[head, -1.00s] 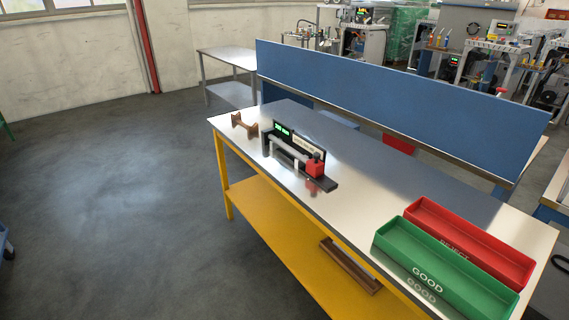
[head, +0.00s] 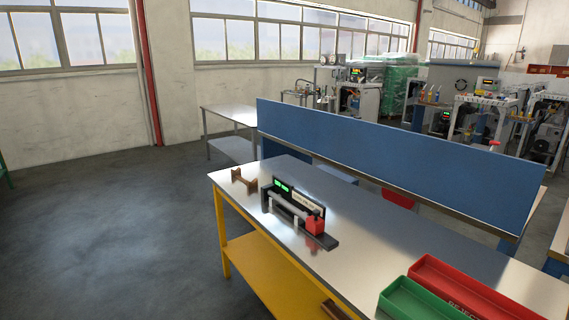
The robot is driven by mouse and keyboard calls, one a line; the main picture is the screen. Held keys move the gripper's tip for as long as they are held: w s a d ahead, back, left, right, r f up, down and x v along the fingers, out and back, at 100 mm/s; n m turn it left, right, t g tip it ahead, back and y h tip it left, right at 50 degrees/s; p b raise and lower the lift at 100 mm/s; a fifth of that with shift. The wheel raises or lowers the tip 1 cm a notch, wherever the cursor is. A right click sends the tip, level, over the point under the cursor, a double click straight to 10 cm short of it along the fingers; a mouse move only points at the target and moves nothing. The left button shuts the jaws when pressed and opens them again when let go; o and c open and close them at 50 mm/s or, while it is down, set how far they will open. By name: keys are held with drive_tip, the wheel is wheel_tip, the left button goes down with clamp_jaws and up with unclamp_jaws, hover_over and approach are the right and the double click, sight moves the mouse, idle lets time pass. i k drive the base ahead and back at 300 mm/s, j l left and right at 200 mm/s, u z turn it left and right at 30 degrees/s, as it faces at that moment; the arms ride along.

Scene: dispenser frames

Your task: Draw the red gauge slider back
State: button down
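The red gauge slider (head: 315,225) is a small red block at the right end of the gauge in the head view. The gauge (head: 329,241) has a dark base, a back plate with a green lit display (head: 282,187) and a pale label. A light grey cylinder (head: 288,207) lies lengthwise along the gauge and reaches close to the slider. Whether it touches the slider is too small to tell. My gripper is not in view.
The gauge stands on a steel-topped table (head: 350,262) with yellow legs. A brown cradle (head: 243,181) stands to its left. A green bin (head: 412,300) and a red bin (head: 440,275) are at the front right. A blue panel (head: 390,165) runs behind. Floor at left is clear.

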sight(315, 225)
drive_tip(key=i+j, duration=0.15)
drive_tip(key=j, duration=0.2)
drive_tip(key=i+j+z, duration=0.1)
drive_tip(key=j, duration=0.25)
drive_tip(key=i+j, duration=0.25)
drive_tip(key=i+j+z, duration=0.1)
drive_tip(key=j, duration=0.35)
drive_tip(key=i+j, duration=0.2)
drive_tip(key=j, duration=0.15)
drive_tip(key=i+j+z, duration=0.1)
drive_tip(key=j, duration=0.25)
drive_tip(key=i, duration=0.05)
